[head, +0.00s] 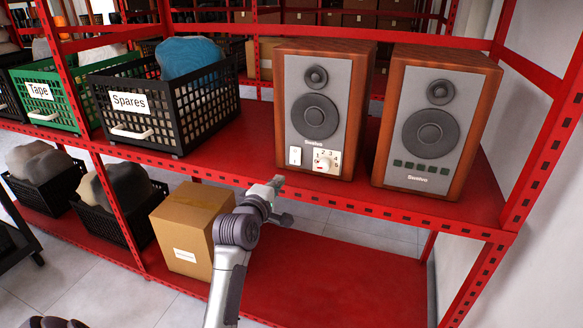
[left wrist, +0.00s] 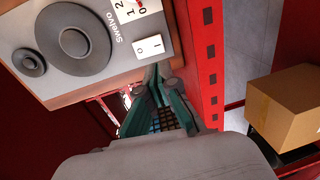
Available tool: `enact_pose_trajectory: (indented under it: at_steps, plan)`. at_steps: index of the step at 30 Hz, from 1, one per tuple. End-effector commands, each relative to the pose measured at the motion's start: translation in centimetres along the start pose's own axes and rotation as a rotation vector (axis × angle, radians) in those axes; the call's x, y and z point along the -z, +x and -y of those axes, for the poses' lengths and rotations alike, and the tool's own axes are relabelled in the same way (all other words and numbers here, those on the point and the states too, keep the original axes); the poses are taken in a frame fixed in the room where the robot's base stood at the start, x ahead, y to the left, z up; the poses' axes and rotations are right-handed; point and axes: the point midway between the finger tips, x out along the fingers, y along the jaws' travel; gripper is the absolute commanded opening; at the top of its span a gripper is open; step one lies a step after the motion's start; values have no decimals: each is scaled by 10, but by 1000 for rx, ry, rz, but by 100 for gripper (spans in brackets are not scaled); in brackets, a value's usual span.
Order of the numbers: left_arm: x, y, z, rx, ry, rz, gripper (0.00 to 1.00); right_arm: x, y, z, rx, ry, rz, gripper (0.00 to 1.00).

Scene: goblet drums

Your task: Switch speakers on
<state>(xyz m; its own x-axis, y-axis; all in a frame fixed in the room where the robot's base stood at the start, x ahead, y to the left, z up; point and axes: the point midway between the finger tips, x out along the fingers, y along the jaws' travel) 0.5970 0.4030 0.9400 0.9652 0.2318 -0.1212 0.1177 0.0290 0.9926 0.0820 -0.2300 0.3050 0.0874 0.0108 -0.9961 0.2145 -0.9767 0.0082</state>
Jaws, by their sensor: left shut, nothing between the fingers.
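Two wooden speakers with grey fronts stand side by side on the red shelf (head: 245,133). The left speaker (head: 347,105) has a white rocker switch (head: 295,155) and a numbered white dial panel (head: 325,160) low on its front. The right speaker (head: 462,130) has a row of dark buttons (head: 421,166) instead. My left gripper (head: 276,182) is just in front of the shelf edge, below and left of the rocker switch. In the left wrist view the left gripper (left wrist: 154,72) is shut and empty, its tips close to the rocker switch (left wrist: 149,47); contact cannot be told. My right gripper is not in view.
A black "Spares" crate (head: 165,128) and a green "Tape" crate (head: 42,118) stand left on the same shelf. A cardboard box (head: 187,240) sits on the lower shelf behind my left arm. A red upright (head: 540,150) bounds the right side.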

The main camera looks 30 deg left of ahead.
Motion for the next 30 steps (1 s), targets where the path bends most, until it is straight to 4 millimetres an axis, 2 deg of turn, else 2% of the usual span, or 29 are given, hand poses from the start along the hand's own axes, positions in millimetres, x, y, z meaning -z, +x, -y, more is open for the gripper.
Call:
enact_pose_trajectory:
  at_steps: [3, 9, 15, 21, 30]
  plan:
    - [0, 28, -1, 0, 2, 1, 0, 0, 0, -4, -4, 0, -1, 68]
    - [0, 69, 0, 1, 2, 0, 0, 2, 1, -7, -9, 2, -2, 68]
    - [0, 95, 0, 0, 2, -1, 0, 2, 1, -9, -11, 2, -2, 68]
    - [0, 104, 0, 0, 1, 0, 0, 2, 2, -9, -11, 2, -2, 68]
    - [0, 105, 0, 0, 1, 0, 0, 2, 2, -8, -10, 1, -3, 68]
